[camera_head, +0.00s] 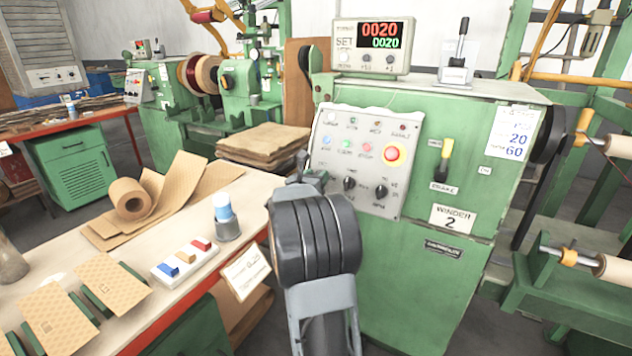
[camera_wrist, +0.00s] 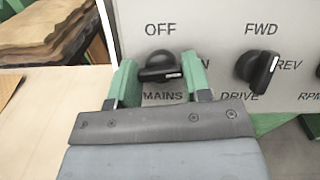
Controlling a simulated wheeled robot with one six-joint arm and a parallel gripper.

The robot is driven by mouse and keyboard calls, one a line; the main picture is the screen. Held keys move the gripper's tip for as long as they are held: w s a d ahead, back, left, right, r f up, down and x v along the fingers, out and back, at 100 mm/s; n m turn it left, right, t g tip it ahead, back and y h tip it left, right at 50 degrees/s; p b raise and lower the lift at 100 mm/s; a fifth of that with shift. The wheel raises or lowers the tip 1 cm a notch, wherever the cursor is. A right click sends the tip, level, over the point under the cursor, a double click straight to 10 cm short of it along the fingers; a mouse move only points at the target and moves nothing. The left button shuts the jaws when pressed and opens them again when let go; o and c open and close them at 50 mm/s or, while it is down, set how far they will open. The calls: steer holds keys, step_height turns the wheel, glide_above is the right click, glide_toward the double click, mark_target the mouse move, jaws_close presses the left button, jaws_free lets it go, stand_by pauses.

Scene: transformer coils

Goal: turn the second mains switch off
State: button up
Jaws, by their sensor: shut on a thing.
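The mains switch (camera_wrist: 158,66) is a black rotary knob on the grey panel in the wrist view, with OFF printed above it and MAINS below. Its white mark points right, towards a partly hidden label ending in N. My gripper (camera_wrist: 160,78) is shut on the knob, one green finger on each side. My dark arm stands in front of that machine.
The drive knob (camera_wrist: 258,68) is close on the right, pointing up and right. A red button on yellow (camera_head: 394,153) and the brake lever (camera_head: 445,158) are near the panel. The bench (camera_head: 60,270) at left holds cardboard, a small coloured-block tray and a blue-capped pot.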

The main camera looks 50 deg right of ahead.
steer(key=n+t+y, duration=0.1)
steer(key=n, duration=0.4)
steer(key=n+t+y+p, duration=0.1)
steer(key=n+y, duration=0.1)
steer(key=n, duration=0.3)
steer(key=r+n+t+y, duration=0.1)
steer(key=n+y, duration=0.1)
steer(key=n, duration=0.3)
steer(key=shift+n+t+p, duration=0.3)
steer(key=shift+n+p, duration=0.1)
steer(key=n+y+p, duration=0.1)
steer(key=n+p, duration=0.2)
steer(key=shift+f, duration=0.2)
steer(key=shift+f+p, duration=0.1)
steer(key=shift+p, duration=0.25)
steer(key=o, duration=0.9)
